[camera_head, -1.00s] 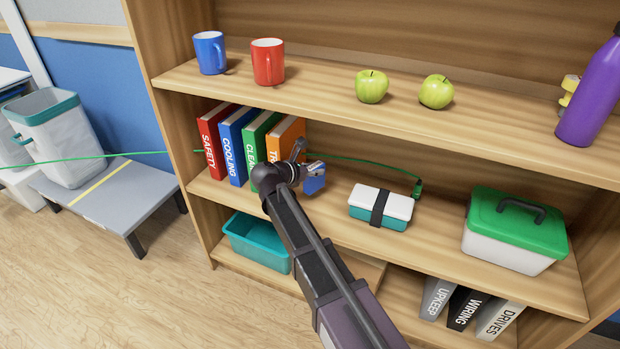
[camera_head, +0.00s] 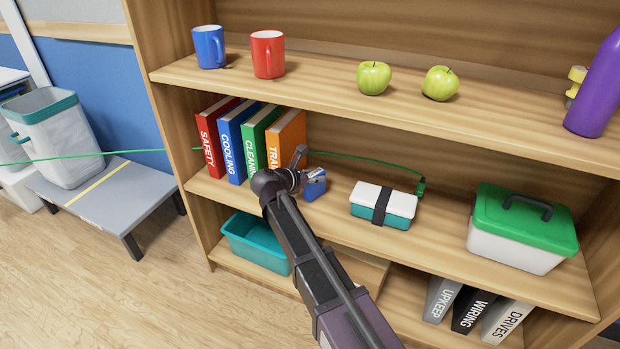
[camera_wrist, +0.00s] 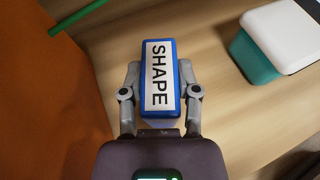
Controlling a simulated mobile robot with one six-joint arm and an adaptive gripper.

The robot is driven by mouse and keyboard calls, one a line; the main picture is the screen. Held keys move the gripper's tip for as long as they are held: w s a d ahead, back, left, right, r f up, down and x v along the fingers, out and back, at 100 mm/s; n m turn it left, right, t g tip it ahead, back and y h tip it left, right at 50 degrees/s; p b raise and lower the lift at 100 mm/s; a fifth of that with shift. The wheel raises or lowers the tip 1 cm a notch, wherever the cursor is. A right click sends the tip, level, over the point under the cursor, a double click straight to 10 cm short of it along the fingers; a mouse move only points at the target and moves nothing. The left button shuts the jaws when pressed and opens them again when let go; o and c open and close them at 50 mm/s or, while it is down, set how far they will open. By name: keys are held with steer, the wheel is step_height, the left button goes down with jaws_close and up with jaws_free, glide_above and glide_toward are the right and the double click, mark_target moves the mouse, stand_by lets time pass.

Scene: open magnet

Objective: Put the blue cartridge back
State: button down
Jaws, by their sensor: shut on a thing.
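The blue cartridge (camera_wrist: 145,60) has a white label reading "SHAPE" in the wrist view. My gripper (camera_wrist: 160,75) has one finger on each side of it and is shut on it. In the head view the cartridge (camera_head: 314,186) shows at the end of my gripper (camera_head: 300,172), at the middle shelf (camera_head: 345,225). It is just right of the orange book (camera_head: 287,140) and left of the teal and white box (camera_head: 384,205). Whether its bottom touches the shelf I cannot tell.
A green cable (camera_head: 370,159) runs behind the cartridge to a plug near the teal and white box. Red, blue and green books stand left of the orange one. A green-lidded box (camera_head: 520,235) stands at right. The upper shelf (camera_head: 320,85) is overhead, holding mugs, apples and a bottle.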

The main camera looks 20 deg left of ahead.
steer(key=shift+f, duration=0.15)
steer(key=shift+c, duration=1.7)
jaws_free()
steer(key=shift+r, duration=0.25)
steer(key=p+v, duration=0.4)
steer(key=v, duration=0.8)
steer(key=shift+p, duration=0.3)
steer(key=shift+s, duration=0.1)
